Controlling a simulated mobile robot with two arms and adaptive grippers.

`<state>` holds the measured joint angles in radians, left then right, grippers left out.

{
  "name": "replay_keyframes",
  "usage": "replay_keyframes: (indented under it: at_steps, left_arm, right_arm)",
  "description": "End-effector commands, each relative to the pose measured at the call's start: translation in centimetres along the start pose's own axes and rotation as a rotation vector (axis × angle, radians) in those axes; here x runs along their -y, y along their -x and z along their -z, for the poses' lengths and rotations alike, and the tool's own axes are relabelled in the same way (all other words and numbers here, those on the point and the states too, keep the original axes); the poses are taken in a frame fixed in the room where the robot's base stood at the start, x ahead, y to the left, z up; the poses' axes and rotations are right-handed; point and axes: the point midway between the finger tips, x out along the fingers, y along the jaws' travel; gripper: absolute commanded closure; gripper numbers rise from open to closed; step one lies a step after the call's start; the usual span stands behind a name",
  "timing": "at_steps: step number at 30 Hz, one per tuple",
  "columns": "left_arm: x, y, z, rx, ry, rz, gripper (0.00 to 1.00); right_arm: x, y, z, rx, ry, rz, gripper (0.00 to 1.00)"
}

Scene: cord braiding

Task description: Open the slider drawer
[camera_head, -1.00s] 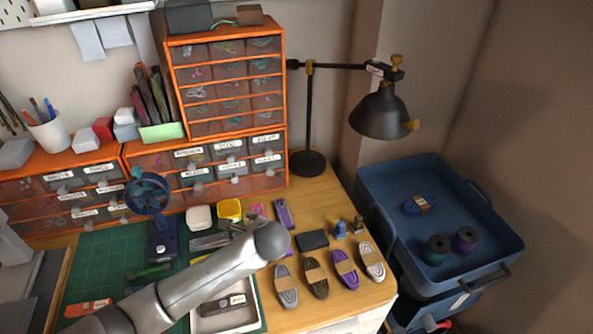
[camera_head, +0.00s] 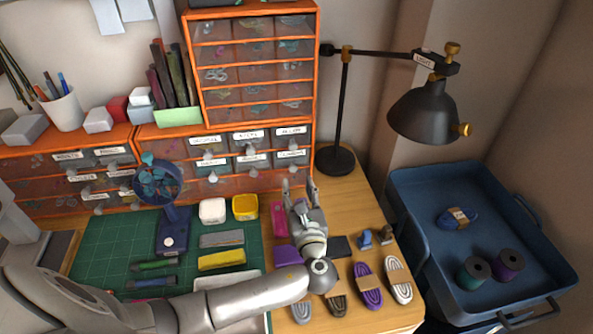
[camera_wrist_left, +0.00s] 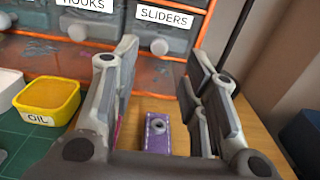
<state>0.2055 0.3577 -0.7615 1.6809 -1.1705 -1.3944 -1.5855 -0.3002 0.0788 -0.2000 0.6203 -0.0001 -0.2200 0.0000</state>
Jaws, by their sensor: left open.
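The slider drawer (camera_wrist_left: 170,38) is shut, its white "SLIDERS" label and round pale knob facing me in the left wrist view. In the head view it is the rightmost labelled drawer (camera_head: 293,161) in the lower row of the orange-framed cabinet. My left gripper (camera_head: 299,190) points at the cabinet just in front of and below this drawer. In the left wrist view its two fingers (camera_wrist_left: 164,75) are spread apart with nothing between them, and the knob shows beyond and between the tips. My right gripper is not in view.
A yellow box marked "OIL" (camera_wrist_left: 48,97) and a white box (camera_head: 212,211) stand left of the gripper. A purple strap piece (camera_wrist_left: 157,130) lies beneath it. The black lamp (camera_head: 430,115) stands to the right, with the blue tray (camera_head: 410,185) beyond.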

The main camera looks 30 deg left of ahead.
Motion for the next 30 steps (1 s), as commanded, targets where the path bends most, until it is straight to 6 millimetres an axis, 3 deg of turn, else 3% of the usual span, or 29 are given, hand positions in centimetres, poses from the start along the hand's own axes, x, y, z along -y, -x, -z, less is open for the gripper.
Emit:
replay_keyframes:
  at_steps: [3,10,15,23,30]
  left_arm:
    - [-0.1,-2.5,-0.1,0.002,-0.001,-0.003,0.59]
    - [0.0,-6.0,0.0,0.001,0.001,-0.001,0.59]
    - [0.0,-7.1,0.0,-0.001,0.002,-0.002,0.59]
    - [0.0,-7.2,0.0,-0.001,0.002,-0.001,0.59]
    - [0.0,-7.2,0.0,-0.002,0.002,-0.001,0.88]
  right_arm:
    - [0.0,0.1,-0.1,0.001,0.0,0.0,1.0]
    - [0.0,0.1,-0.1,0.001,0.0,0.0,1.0]
    - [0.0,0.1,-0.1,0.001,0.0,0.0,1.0]
    - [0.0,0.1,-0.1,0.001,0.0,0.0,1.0]
    - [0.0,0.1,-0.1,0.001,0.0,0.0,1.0]
